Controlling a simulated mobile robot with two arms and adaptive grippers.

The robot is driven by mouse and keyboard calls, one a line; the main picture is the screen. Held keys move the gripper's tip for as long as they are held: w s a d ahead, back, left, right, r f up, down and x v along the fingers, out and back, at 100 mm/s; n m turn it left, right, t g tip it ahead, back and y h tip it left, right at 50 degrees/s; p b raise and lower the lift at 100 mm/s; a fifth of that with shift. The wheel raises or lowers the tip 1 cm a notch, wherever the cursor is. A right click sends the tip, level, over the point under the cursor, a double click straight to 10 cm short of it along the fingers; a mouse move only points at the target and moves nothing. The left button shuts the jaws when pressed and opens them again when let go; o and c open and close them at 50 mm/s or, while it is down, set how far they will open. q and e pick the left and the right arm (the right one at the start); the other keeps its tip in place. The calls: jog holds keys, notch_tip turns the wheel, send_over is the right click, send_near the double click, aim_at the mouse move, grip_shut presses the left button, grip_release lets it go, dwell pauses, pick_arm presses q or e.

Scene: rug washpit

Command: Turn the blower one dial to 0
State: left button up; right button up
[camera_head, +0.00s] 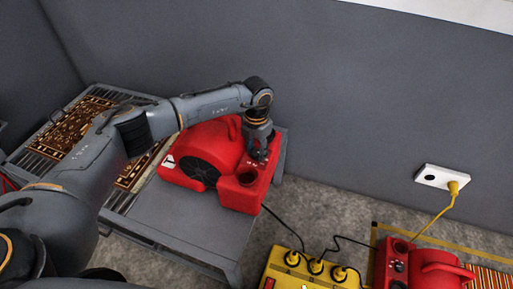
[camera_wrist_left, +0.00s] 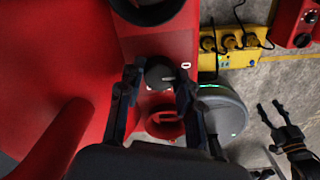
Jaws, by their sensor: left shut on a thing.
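The red blower (camera_head: 210,155) sits on the grey slatted table (camera_head: 165,222). My left arm reaches over it from the left. My left gripper (camera_head: 258,155) points down at the blower's control panel. In the left wrist view my left gripper (camera_wrist_left: 158,80) is shut on the dark round dial (camera_wrist_left: 160,72), with one finger on each side. A white 0 shows on the red panel right of the dial. The dial's pointer is too small to read for sure. My right gripper (camera_wrist_left: 271,108) shows at the right of the left wrist view, open and empty.
A yellow power box (camera_head: 308,272) with several plugs lies on the floor right of the table. A second red blower (camera_head: 440,272) stands at the lower right. Black cables cross the floor. A white wall socket (camera_head: 432,177) holds a yellow plug.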

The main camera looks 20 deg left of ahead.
aim_at(257, 152)
jog(key=shift+s+f, duration=0.1)
jog(key=shift+f, duration=0.2)
pick_arm(q)
jog(key=o, duration=1.1)
jog(key=shift+o, duration=0.2)
notch_tip(257, 152, up, 12)
